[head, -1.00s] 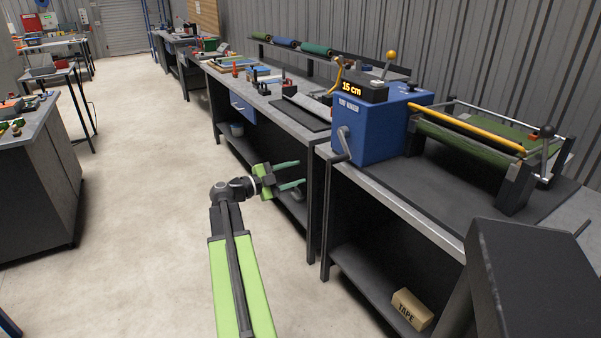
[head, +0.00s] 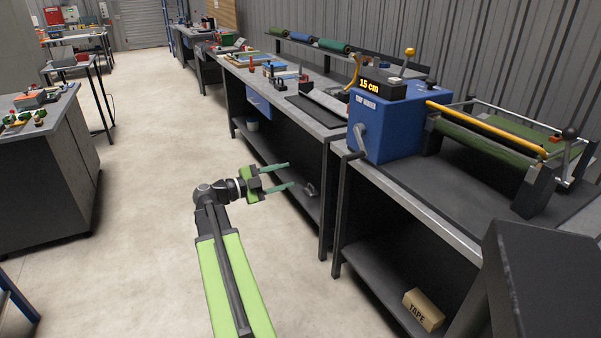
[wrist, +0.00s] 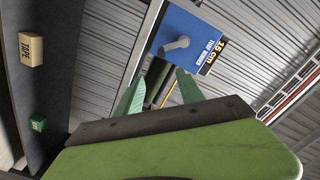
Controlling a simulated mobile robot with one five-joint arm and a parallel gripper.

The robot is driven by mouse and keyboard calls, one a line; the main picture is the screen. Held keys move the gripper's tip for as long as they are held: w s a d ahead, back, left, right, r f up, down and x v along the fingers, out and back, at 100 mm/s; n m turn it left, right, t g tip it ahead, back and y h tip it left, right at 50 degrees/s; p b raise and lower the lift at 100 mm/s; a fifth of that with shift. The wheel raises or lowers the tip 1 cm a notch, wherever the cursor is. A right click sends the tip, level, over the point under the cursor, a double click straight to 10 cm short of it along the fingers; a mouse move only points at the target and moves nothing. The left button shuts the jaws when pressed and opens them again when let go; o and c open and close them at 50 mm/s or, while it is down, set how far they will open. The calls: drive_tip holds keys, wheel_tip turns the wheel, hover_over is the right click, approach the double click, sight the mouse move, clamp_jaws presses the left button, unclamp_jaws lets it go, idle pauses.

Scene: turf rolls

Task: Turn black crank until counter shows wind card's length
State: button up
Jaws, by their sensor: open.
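The blue turf winder (head: 385,122) stands on the bench at right in the head view. Its counter (head: 382,86) reads 15 cm. A dark grey crank (head: 357,138) is on its left face. The winder also shows in the wrist view (wrist: 190,35), with the crank (wrist: 176,45) ahead of the fingers. My gripper (head: 288,175) is open and empty, left of the bench and apart from the crank. I cannot make out a wind card.
A green turf roll under a yellow bar (head: 487,128) lies right of the winder. A tape box (head: 423,309) is on the lower shelf. A second bench (head: 316,125) stands behind with tools. The floor (head: 150,200) at left is clear.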

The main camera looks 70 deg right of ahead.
drive_tip(key=v, duration=0.9)
drive_tip(key=shift+w+a, duration=0.15)
drive_tip(key=shift+c, duration=0.4)
